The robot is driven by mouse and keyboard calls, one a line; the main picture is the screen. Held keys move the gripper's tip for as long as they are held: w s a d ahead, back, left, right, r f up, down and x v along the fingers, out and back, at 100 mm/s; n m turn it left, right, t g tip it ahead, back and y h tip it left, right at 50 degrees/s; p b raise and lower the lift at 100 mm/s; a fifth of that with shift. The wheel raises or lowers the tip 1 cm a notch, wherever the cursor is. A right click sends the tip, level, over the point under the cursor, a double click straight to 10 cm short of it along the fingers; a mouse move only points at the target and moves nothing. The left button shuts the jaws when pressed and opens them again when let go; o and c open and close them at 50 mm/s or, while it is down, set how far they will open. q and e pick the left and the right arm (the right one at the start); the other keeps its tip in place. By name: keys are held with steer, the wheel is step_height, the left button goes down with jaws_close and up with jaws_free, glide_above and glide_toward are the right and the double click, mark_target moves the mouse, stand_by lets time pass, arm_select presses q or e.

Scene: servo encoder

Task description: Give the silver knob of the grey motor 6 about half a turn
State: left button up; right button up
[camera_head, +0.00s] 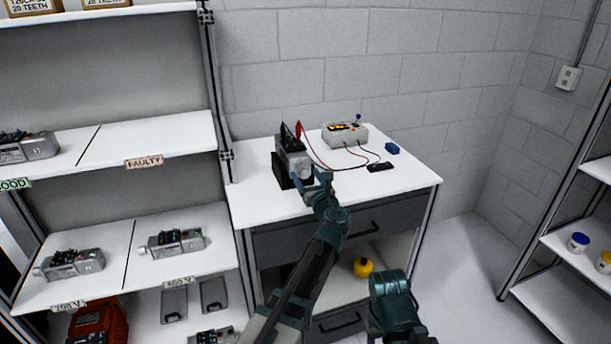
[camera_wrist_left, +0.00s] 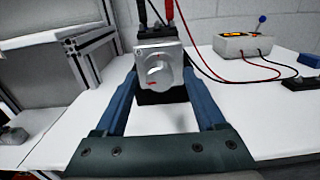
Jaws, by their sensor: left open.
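The grey motor (camera_head: 294,160) stands on a black block (camera_head: 283,176) on the white table, with a black and a red clip on its top. In the left wrist view the motor (camera_wrist_left: 148,50) faces me, and its round silver knob (camera_wrist_left: 158,72) shows on the front with a small red mark. My left gripper (camera_head: 318,180) is in front of the motor. In the left wrist view its two blue fingers (camera_wrist_left: 160,88) are spread to either side of the knob, open and holding nothing.
A tester box (camera_head: 345,135) with red and black leads stands behind on the table (camera_head: 405,187), with a blue block (camera_head: 392,148) and a black piece (camera_head: 380,167) beside it. Shelves (camera_head: 170,135) with other motors stand close on the left. The table's front right is clear.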

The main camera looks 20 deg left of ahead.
arm_select(q)
steer(key=shift+w+a, duration=0.25)
steer(key=shift+w, duration=0.15)
jaws_close()
